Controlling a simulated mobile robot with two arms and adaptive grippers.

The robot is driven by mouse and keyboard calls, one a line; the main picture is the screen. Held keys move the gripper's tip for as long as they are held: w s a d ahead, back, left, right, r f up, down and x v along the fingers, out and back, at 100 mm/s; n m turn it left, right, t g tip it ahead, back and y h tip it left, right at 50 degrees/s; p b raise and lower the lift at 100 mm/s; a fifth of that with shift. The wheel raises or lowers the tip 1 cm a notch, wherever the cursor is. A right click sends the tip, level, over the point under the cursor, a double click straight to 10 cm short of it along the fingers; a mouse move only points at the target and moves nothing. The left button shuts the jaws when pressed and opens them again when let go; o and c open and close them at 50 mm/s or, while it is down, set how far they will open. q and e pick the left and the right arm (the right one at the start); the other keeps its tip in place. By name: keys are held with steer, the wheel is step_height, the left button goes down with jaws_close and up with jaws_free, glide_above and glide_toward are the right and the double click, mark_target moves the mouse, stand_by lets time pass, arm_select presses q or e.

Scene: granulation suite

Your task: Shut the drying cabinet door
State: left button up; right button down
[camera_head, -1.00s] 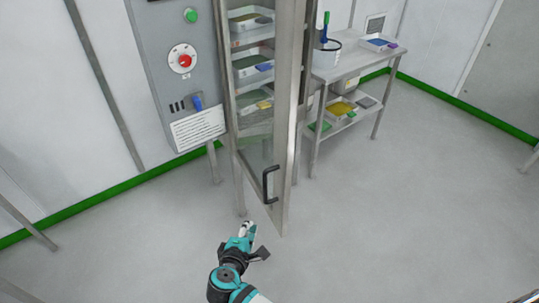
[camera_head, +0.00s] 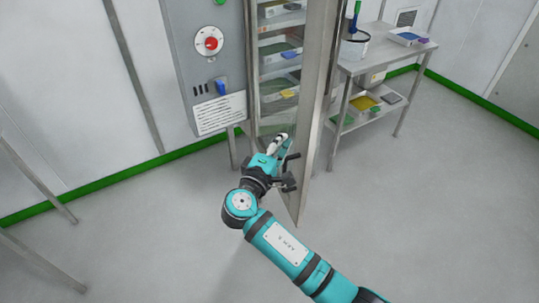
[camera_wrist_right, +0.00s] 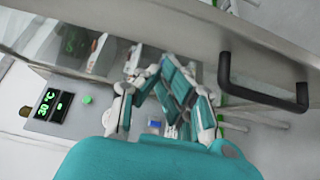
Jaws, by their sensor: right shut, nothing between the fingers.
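The drying cabinet (camera_head: 188,60) stands at the upper middle of the head view. Its glass door with a steel frame (camera_head: 318,120) stands open, swung out toward me. Trays (camera_head: 279,50) show on the shelves inside. My right gripper (camera_head: 282,142) is shut and empty, in front of the door's lower part, close to the door handle, which it largely covers there. In the wrist view the black door handle (camera_wrist_right: 265,92) is clear to the right of the fingers (camera_wrist_right: 175,75), not between them. I cannot tell whether the gripper touches the door. My left gripper is out of view.
The cabinet's panel has a red knob (camera_head: 210,43). A steel side table (camera_head: 378,57) with trays and a container stands right of the door. The grey floor (camera_head: 430,210) at the right and front is clear.

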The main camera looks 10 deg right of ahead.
steer(key=shift+w+d, duration=0.1)
steer(key=shift+d, duration=1.35)
